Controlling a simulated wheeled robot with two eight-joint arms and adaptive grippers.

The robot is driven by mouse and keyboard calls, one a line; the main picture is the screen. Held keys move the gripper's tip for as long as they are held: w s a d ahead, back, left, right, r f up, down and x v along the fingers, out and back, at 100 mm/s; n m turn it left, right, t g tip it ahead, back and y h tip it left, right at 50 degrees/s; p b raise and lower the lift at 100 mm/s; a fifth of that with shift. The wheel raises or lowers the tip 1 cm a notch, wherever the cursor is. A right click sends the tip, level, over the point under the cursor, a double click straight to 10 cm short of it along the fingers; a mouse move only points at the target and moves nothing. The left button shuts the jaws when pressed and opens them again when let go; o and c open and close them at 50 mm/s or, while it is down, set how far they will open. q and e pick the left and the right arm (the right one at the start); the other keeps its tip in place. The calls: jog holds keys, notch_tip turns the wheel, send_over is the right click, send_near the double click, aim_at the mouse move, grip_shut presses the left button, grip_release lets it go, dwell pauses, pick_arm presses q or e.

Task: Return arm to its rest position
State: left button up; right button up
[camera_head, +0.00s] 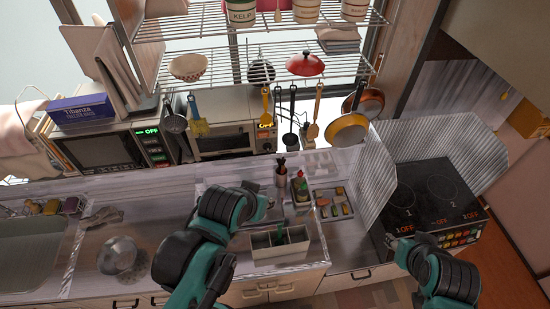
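My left arm (212,235), teal and black, reaches over the counter in the middle of the head view. Its gripper (266,202) is at the counter, left of the utensil cup and above the grey bin; the fingers are small and partly hidden by the arm. My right arm (440,270) is at the lower right. Its gripper (392,240) is near the front left corner of the stove, seen very small. I see nothing clearly held in either gripper, and the finger gaps cannot be made out.
A grey divided bin (262,242) sits at the counter's front. A utensil cup (281,177) and a small tray (333,203) stand behind it. The stove (437,194) has upright metal guards. A metal bowl (118,254) is at left. Pans and utensils hang below the wire shelf (235,78).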

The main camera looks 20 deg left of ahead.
notch_tip(320, 180, down, 36)
jog(key=b, duration=3.5)
jog(key=shift+r, duration=0.15)
jog(key=shift+r, duration=0.1)
jog(key=shift+a, duration=0.1)
jog(key=shift+c, duration=0.5)
